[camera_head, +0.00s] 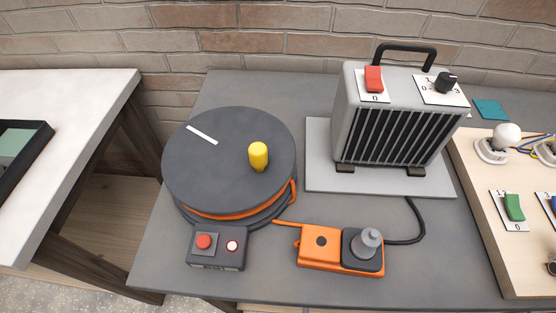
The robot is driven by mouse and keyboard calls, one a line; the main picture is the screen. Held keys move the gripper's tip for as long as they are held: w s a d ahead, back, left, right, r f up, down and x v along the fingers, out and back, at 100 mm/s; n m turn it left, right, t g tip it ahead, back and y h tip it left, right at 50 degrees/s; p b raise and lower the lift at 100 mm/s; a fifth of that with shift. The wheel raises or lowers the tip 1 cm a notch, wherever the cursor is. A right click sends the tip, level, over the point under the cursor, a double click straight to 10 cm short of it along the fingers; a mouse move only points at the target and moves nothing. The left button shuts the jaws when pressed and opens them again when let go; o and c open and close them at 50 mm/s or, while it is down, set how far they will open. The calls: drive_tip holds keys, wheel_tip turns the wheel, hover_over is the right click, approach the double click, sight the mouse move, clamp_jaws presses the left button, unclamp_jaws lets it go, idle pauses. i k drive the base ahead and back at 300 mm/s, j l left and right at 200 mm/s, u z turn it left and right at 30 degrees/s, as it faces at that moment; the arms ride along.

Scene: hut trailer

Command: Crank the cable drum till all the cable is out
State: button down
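The cable drum (225,180) lies flat on the grey table, a dark round disc with a white stripe on top. A yellow crank knob (258,156) stands upright on its top, right of the middle. Orange cable (235,214) shows as a band under the disc's front edge; how much is wound inside is hidden. An orange lead runs from the drum to an orange socket block (318,246). A grey plug (368,242) sits on the block's right part. My gripper is not in view.
A grey heater (395,125) with a red switch (374,79) and a dial stands on a light plate behind right. A small box (217,248) with red buttons sits before the drum. A wooden board (480,205) with switches and a bulb is at right. A white table (75,90) stands left across a gap.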

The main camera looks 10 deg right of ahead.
sight(234, 166)
drive_tip(key=k+l+u, duration=0.15)
drive_tip(key=l+u, duration=0.25)
drive_tip(key=k+l+u, duration=0.2)
drive_tip(key=l+u, duration=0.25)
